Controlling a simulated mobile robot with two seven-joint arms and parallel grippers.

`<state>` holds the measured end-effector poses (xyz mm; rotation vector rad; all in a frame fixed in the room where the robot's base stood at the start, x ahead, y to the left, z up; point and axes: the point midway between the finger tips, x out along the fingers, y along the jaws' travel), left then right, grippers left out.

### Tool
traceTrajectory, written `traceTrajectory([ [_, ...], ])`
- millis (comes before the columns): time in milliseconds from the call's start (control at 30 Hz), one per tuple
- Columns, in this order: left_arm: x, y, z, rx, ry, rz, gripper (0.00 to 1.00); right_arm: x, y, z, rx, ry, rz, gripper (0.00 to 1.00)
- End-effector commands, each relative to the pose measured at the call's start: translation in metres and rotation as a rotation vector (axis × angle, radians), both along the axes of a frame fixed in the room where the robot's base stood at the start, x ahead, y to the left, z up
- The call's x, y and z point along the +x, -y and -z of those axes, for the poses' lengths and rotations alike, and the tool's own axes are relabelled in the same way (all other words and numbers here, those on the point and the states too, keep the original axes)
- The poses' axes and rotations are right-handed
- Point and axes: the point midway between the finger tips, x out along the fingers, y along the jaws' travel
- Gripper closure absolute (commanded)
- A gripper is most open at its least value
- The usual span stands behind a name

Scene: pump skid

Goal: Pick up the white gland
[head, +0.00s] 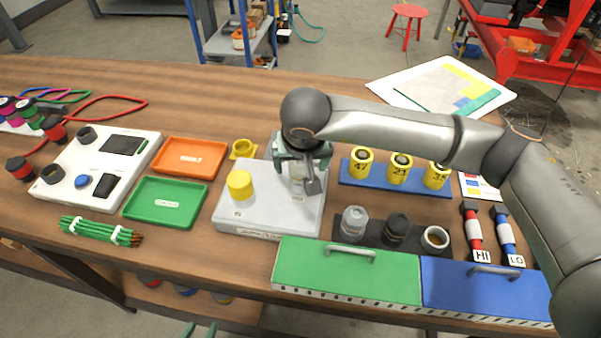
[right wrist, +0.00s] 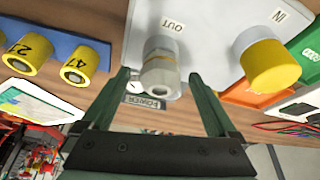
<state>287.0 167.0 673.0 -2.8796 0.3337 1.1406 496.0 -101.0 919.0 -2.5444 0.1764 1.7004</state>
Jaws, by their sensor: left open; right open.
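A whitish grey fitting with a hex nut (right wrist: 160,72) stands on the OUT side of the light grey box (right wrist: 205,20). In the head view the box (head: 250,222) is on the bench, and my right gripper (head: 304,172) hides most of this fitting. In the right wrist view my right gripper (right wrist: 158,80) is open, one finger to each side of the fitting, with no clear contact. Fingertips of my left gripper (head: 205,329) show low, open and empty.
A yellow cap (head: 239,185) sits on the box's IN side. Yellow numbered cylinders (head: 399,168) stand on a blue rack behind the holder. Green (head: 345,275) and blue (head: 480,290) handled boxes line the front edge. Orange (head: 190,158) and green (head: 165,203) trays lie left.

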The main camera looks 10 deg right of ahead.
Motion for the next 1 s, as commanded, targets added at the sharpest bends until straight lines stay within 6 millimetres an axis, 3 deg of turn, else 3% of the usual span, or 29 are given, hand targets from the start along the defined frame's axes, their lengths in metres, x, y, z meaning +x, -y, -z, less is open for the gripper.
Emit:
traceTrajectory([
  [300, 0.0003, 0.0001, -0.0005, 0.0, 0.002, 0.0, 0.5, 0.002, 0.0001, 0.0057, 0.0, 0.0, 0.0, 0.08],
  [1000, 0.001, 0.0026, -0.0022, -0.005, 0.006, 0.003, 0.5, 0.002, 0.0, 0.005, 0.001, 0.0, 0.0, 0.87],
])
